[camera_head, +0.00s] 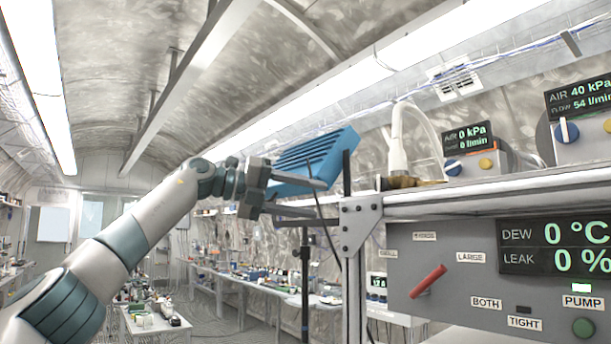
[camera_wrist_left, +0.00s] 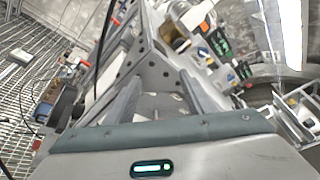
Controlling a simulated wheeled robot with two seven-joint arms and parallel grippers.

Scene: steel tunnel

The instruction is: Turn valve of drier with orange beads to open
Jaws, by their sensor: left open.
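My left gripper (camera_head: 322,200) is open in the head view, with its two fingers pointing right toward the corner bracket of the metal frame. Nothing shows between the fingers there. In the wrist view the open fingers (camera_wrist_left: 160,84) frame a grey perforated bracket (camera_wrist_left: 155,72); contact cannot be told. I cannot make out a drier with orange beads or its valve for certain. A brass-coloured piece (camera_head: 415,182) lies on the shelf right of the gripper, below a white curved hose (camera_head: 398,140). My right gripper is not in view.
A blue slotted box (camera_head: 315,160) shows right behind the gripper. The shelf edge (camera_head: 500,198) and frame post (camera_head: 354,270) stand to its right. Below is a grey panel with a red handle (camera_head: 428,281). Air units with blue knobs (camera_head: 453,167) stand on the shelf.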

